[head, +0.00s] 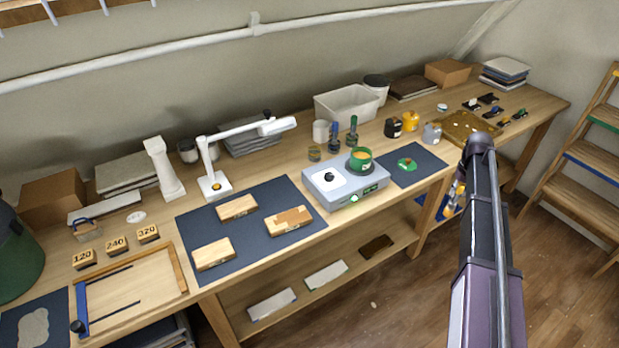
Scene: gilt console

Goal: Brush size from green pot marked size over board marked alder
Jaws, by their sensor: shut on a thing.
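A green pot (361,159) with amber contents sits on the right part of a grey warmer (345,188). Any mark on it is too small to read. Three pale wooden boards lie apart on a dark mat (257,191): a back board (237,207), a right board (289,220) and a front-left board (213,253). The right board has a darker brown patch on part of its top. I cannot read which board says alder. A blue-handled brush (333,137) and a green-handled brush (352,132) stand upright behind the warmer. My gripper is not visible; my arm rises at the right.
A white lamp (213,182) stands behind the mat, its arm reaching right. A smaller dark mat (430,163) bears a green round item (407,164). Black and yellow jars (410,121) stand behind it. Numbered blocks (116,244) and a wooden frame (180,270) are at left.

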